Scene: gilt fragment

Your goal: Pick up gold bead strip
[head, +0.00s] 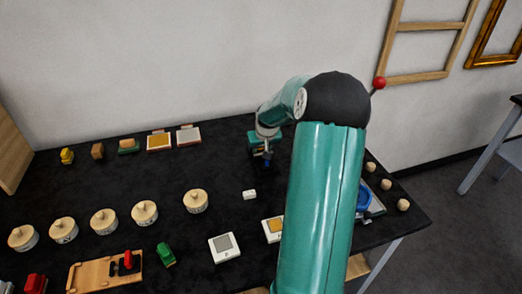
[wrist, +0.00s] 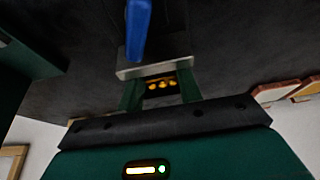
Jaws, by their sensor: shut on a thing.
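My gripper (wrist: 161,92) shows in the wrist view with its two green fingers close on either side of the gold bead strip (wrist: 161,84). The strip shows as a short row of round gold beads between the fingers, and the rest of it is hidden. A pale grey bar (wrist: 155,68) crosses just beyond the beads, and a blue upright piece (wrist: 138,30) stands beyond that. In the head view my gripper (head: 265,158) points down over the back middle of the black table; the strip cannot be made out there. I cannot tell whether the strip touches the table.
The black table (head: 130,180) holds several round wooden-lidded pots (head: 145,213) at left and framed tiles (head: 160,142) at the back. A small white block (head: 250,195) lies in front of my gripper. A blue dish (head: 363,200) and wooden knobs are at right.

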